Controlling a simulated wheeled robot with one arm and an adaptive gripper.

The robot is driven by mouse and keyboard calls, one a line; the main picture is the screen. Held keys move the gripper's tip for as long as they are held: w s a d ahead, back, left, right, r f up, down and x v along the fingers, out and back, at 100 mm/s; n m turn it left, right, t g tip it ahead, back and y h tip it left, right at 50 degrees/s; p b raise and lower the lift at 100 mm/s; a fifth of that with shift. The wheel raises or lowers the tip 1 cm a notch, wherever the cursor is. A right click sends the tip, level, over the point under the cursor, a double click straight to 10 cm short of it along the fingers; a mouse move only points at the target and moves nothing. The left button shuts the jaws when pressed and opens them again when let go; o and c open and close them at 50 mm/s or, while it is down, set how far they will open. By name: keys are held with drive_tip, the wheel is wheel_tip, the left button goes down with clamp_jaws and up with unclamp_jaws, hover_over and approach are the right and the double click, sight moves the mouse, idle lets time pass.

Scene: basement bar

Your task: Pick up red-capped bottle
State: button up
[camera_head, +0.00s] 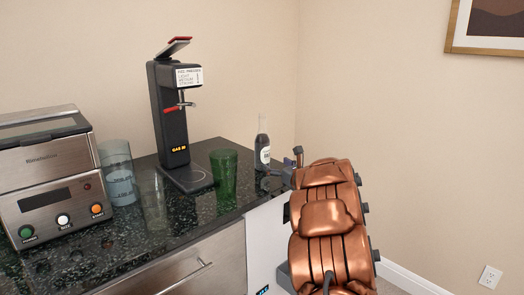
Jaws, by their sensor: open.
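A dark bottle (262,142) with a white label stands upright near the right back corner of the black stone counter, close to the wall. My gripper (286,167) shows only in part as dark pieces at the far end of my copper arm, just right of the bottle near the counter edge. It is open and appears empty. Most of it is hidden behind the arm, and I cannot tell whether it touches the bottle.
On the counter (107,248) stand a green glass (224,178), a clear glass (153,203), a ribbed grey tumbler (118,172), a tall black soda machine (170,120) and a steel appliance (48,178).

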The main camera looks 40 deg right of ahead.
sight(266, 158)
drive_tip(key=shift+w+d+p, duration=0.25)
drive_tip(key=shift+w, duration=0.85)
drive_tip(key=shift+w+d+p, duration=0.25)
drive_tip(key=shift+w, duration=0.8)
drive_tip(key=shift+w+d+p, duration=0.25)
drive_tip(key=shift+w, duration=0.85)
drive_tip(key=shift+w+d+r+p, duration=0.1)
drive_tip(key=shift+w+d+p, duration=0.2)
drive_tip(key=shift+w, duration=0.6)
drive_tip(key=shift+w+d, duration=0.15)
drive_tip(key=shift+w, duration=0.5)
clamp_jaws()
